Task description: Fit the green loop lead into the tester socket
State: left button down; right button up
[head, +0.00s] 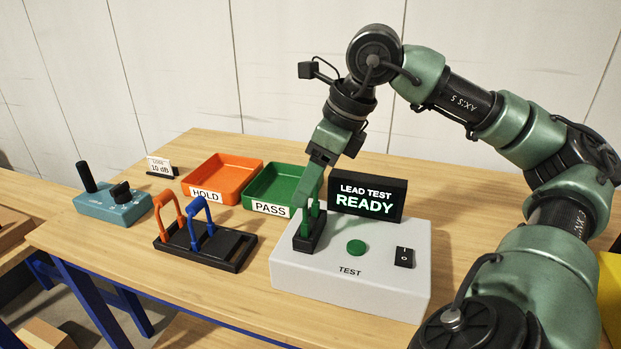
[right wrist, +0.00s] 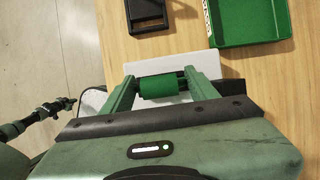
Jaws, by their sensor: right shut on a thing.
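The green loop lead (right wrist: 163,88) is between the fingers of my right gripper in the right wrist view, where its top bar shows as a green cylinder. In the head view, my right gripper (head: 312,202) points down over the tester, shut on the lead. The black tester socket (head: 309,242) stands on the left part of the white tester (head: 384,288). The lead is upright at the socket, its lower end at the socket's top. The fingers hide part of it, so I cannot tell how deep it sits. My left gripper is not in view.
The tester has a green TEST button (head: 356,247), a black switch (head: 404,257) and a screen (head: 368,196) reading "LEAD TEST READY". To the left are a black holder (head: 233,250) with orange and blue loop leads, an orange HOLD tray (head: 207,193) and a green PASS tray (head: 270,209).

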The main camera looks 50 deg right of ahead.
jog(key=shift+f+b, duration=0.45)
jog(key=shift+f, duration=0.05)
jog(key=o, duration=1.4)
jog(key=shift+o, duration=0.2)
jog(key=p+v, duration=0.2)
jog(key=v, duration=0.6)
